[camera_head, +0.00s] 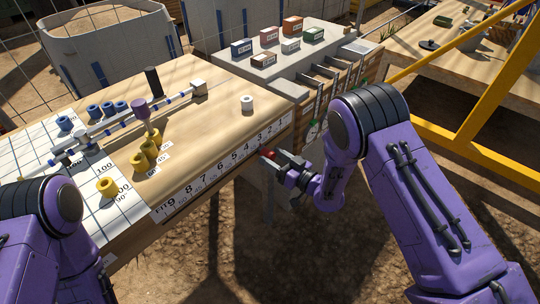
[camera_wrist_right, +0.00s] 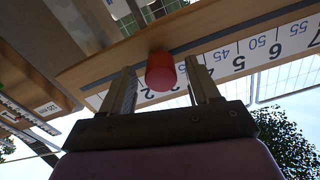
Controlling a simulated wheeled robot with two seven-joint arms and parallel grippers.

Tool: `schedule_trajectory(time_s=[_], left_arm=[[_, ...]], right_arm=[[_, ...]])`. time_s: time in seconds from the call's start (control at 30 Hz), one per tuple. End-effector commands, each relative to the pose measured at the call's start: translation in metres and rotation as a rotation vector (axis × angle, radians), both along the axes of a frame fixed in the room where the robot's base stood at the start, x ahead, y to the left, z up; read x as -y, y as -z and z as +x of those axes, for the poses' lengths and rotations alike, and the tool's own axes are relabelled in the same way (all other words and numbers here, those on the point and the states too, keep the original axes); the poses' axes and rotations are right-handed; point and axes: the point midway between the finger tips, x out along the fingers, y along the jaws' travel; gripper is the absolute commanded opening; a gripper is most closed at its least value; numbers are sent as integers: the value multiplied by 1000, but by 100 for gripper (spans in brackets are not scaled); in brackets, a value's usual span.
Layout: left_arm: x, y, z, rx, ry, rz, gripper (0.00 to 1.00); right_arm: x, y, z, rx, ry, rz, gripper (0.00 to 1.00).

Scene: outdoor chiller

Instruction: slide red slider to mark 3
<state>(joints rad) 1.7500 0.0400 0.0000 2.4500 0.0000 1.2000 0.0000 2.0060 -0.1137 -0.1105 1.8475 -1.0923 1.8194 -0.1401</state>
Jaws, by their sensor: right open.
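The red slider (camera_head: 268,153) is a small round knob at the front edge of the wooden table, at the numbered scale (camera_head: 222,170). In the head view it sits below the scale, near marks 2 and 3. My right gripper (camera_head: 283,160) is open close in front of it. In the right wrist view, the red slider (camera_wrist_right: 161,72) shows between and just beyond the two spread fingers (camera_wrist_right: 160,92). Contact cannot be told. The wrist view shows a 2 on the scale by the knob; a finger covers part of the scale. My left arm shows at lower left, without its gripper.
The wooden table (camera_head: 215,108) holds a white cylinder (camera_head: 247,103), yellow weights (camera_head: 107,187) and a beam device (camera_head: 130,120). A grey bench (camera_head: 262,75) with several coloured boxes stands behind. A yellow frame (camera_head: 480,105) rises at right. The ground in front is clear.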

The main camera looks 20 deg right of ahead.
Motion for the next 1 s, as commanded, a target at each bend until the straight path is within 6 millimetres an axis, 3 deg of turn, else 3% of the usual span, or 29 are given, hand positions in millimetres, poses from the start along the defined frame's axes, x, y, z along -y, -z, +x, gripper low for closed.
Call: schedule_trajectory(time_s=[0.2, 0.4, 1.0], left_arm=[[0, 8, 0, 0, 0, 0, 43], [0, 11, 0, 0, 0, 0, 43], [0, 11, 0, 0, 0, 0, 43]], right_arm=[[30, 2, -44, -3, 4, 1, 61], [46, 1, -67, -1, 3, 2, 61], [48, 6, -71, -32, 3, -9, 61]])
